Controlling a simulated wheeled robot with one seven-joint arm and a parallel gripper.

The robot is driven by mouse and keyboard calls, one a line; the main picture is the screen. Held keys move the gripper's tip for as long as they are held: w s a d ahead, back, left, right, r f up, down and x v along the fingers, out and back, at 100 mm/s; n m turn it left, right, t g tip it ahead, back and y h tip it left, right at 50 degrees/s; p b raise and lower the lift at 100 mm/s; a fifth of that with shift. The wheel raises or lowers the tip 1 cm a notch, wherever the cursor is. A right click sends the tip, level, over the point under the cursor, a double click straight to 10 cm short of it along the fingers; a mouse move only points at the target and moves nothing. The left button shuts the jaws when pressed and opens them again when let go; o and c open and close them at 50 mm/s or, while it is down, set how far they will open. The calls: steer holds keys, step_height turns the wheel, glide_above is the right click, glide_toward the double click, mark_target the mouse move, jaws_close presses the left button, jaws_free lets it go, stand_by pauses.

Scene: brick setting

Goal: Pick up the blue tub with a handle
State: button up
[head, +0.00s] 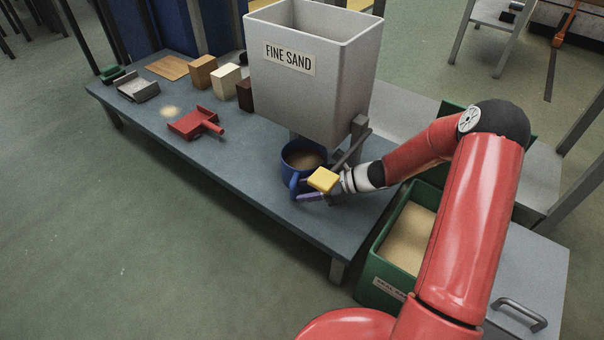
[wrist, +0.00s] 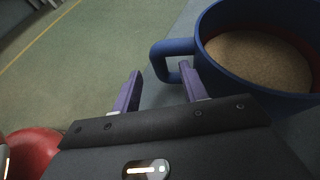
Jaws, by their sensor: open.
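The blue tub (head: 299,152) stands on the blue-grey bench under the hopper and holds sand. Its handle (head: 294,183) points toward the front of the bench. In the wrist view the tub (wrist: 225,80) fills the upper right, with its handle (wrist: 158,64) sticking out to the left. My gripper (head: 309,196) is beside the handle, low over the bench. In the wrist view my gripper (wrist: 160,82) is open, with one purple finger left of the handle and the other close to it, overlapping the handle's opening. I cannot tell whether that finger touches the handle.
The grey hopper marked FINE SAND (head: 310,75) stands right above and behind the tub. A red dustpan-like scoop (head: 194,123), several blocks and a grey tray (head: 138,90) lie on the left of the bench (head: 240,185). A green bin of sand (head: 372,275) stands at the right.

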steer(key=shift+x, duration=1.1)
jaws_close()
